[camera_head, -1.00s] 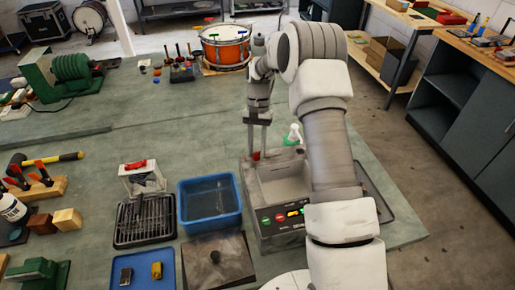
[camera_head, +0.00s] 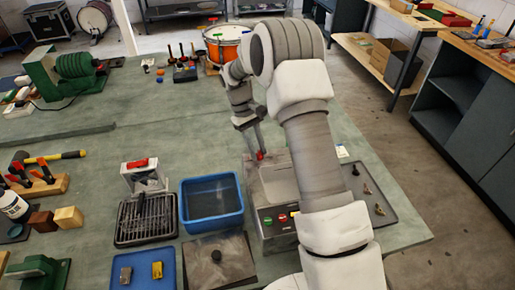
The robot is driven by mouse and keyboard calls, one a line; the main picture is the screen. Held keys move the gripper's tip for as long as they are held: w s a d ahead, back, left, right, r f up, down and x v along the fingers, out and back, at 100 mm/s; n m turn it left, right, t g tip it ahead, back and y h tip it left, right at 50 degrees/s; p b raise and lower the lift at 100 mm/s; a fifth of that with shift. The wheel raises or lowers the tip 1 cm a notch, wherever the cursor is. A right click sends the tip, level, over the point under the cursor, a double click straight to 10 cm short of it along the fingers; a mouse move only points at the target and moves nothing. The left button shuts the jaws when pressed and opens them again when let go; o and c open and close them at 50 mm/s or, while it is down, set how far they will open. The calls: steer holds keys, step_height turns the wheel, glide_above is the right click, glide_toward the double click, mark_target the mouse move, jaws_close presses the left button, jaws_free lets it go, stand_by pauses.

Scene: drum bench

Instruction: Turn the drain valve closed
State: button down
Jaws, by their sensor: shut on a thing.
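A grey metal tank (camera_head: 284,182) with coloured buttons on its front stands right of the middle of the bench. The drain valve's small red handle (camera_head: 261,155) is at its back left corner. My gripper (camera_head: 260,150) reaches down to it from behind, tilted, with its fingertips shut on the red handle. The handle is mostly covered by the fingers, so its exact angle is hard to tell. My arm hides the tank's right side.
A blue bin (camera_head: 211,223) stands left of the tank. A dark plate with a knob (camera_head: 217,258) lies in front of the bin. A dark tray (camera_head: 386,221) with several small parts lies right of my arm. An orange drum (camera_head: 228,54) stands at the back.

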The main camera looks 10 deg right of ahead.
steer(key=shift+n, duration=0.6)
steer(key=shift+t+h, duration=0.3)
steer(key=c, duration=0.6)
jaws_free()
steer(key=shift+a, duration=0.1)
steer(key=v, duration=1.7)
steer(key=shift+w+r, duration=0.1)
steer(key=shift+r, duration=0.15)
